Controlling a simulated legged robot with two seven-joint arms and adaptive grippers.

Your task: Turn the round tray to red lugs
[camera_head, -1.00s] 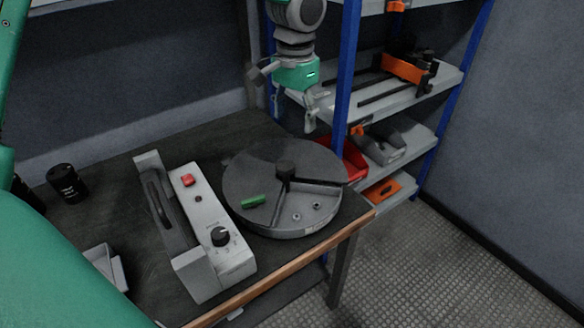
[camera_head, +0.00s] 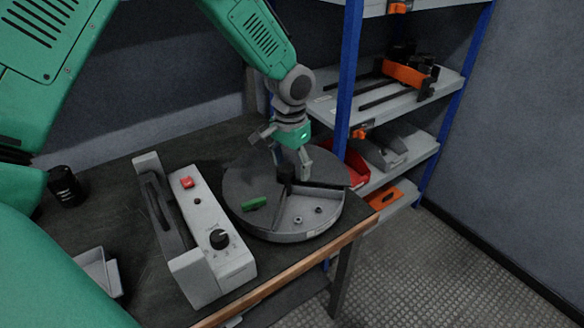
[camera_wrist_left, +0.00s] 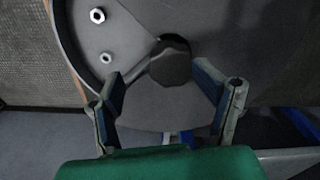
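The round tray (camera_head: 245,180) stands on the table near its right corner, with a dark cover and an open wedge compartment. Two small metal nuts lie in the wedge; they also show in the wrist view, at the upper left. A green tab (camera_head: 254,203) sits on the cover's front left. A dark center knob (camera_head: 285,186) rises from the tray and also shows in the wrist view (camera_wrist_left: 168,62). My left gripper (camera_head: 286,163) is open just above the tray, its fingers spread either side of the knob, with no visible contact. No red lugs are visible. My right gripper is not in view.
A grey control box (camera_head: 215,245) with a red button and dial stands left of the tray. A black cylinder (camera_head: 65,186) and a small grey bin (camera_head: 98,268) are further left. A blue-post shelf (camera_head: 348,85) with a red bin (camera_head: 355,168) stands close behind right.

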